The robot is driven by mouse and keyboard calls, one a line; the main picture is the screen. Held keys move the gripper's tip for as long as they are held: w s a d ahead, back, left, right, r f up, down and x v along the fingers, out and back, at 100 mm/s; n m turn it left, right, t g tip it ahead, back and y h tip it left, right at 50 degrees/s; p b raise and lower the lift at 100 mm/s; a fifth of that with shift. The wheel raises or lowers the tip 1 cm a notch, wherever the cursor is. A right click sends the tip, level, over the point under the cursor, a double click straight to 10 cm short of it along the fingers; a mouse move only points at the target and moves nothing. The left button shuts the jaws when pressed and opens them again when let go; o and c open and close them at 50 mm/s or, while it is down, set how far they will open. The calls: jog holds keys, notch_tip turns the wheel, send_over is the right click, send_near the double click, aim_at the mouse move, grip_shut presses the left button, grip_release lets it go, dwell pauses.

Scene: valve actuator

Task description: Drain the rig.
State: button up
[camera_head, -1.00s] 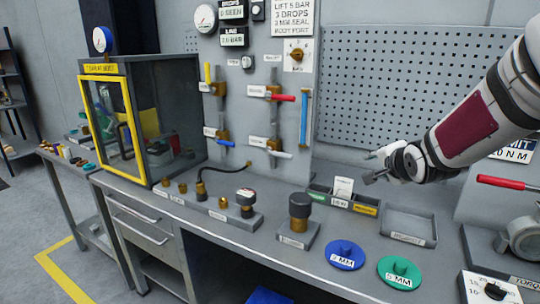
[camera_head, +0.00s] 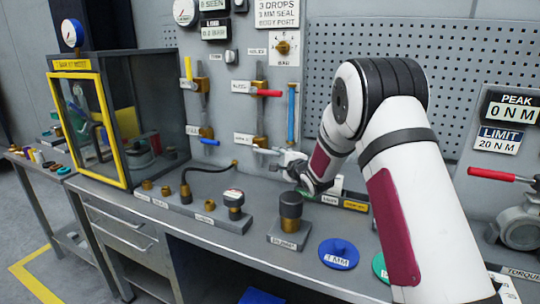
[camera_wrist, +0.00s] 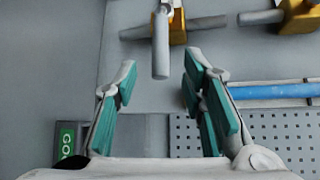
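The rig's wall panel carries several brass valves. A yellow-handled one (camera_head: 188,70) is at upper left, a red handle (camera_head: 266,93) at upper right and a blue handle (camera_head: 209,142) at lower left. A pale handle (camera_head: 264,151) is at lower right. My gripper (camera_head: 287,160) is just right of the pale handle in the head view, its fingers small there. In the wrist view, my gripper (camera_wrist: 159,80) is open and empty. A grey lever (camera_wrist: 160,48) on a brass body (camera_wrist: 176,22) points toward the gap between the fingertips, with no clear contact.
A blue tube (camera_head: 292,112) runs upright beside the valves. On the bench are a black-capped brass part (camera_head: 290,206), a blue 3 MM disc (camera_head: 338,254) and a small gauge (camera_head: 234,199). A yellow-framed cabinet (camera_head: 90,130) stands left. My arm hides the bench's right part.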

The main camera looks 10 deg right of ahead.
aim_at(273, 154)
jog(key=x, duration=0.7)
jog(key=shift+w+f, duration=0.1)
jog(key=shift+w, duration=0.3)
jog(key=shift+c, duration=0.6)
grip_shut()
